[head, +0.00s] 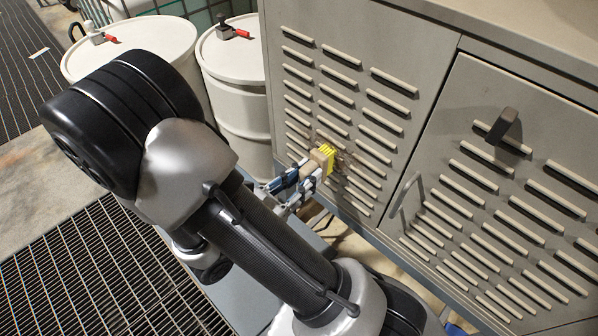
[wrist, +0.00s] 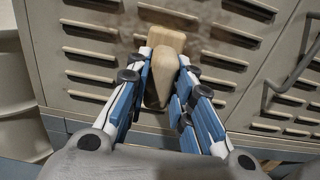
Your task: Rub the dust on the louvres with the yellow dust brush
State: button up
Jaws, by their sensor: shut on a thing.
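The dust brush has a pale wooden body (wrist: 166,43) and yellow bristles (head: 327,158). My gripper (head: 300,180) is shut on its wooden handle; in the wrist view the blue-padded fingers (wrist: 164,68) stand on both sides of it. The bristles face the louvres (head: 338,77) of the left grey cabinet panel and appear to be at or against them, around the middle of the panel. Brownish dust (head: 341,146) shows on the slats around the brush. The bristles are hidden behind the wooden body in the wrist view, so contact cannot be confirmed there.
A cabinet door (head: 530,130) with more louvres and dark handle is on the right. A bent metal handle (head: 405,190) sticks out near the brush's right. White drums (head: 240,90) stand left of the cabinet. Floor grating (head: 90,280) lies at lower left.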

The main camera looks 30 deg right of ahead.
jog(key=s+d+p, duration=0.1)
jog(key=s+p, duration=0.5)
jog(key=s, duration=0.1)
jog(key=shift+d, duration=0.25)
dwell(0.6)
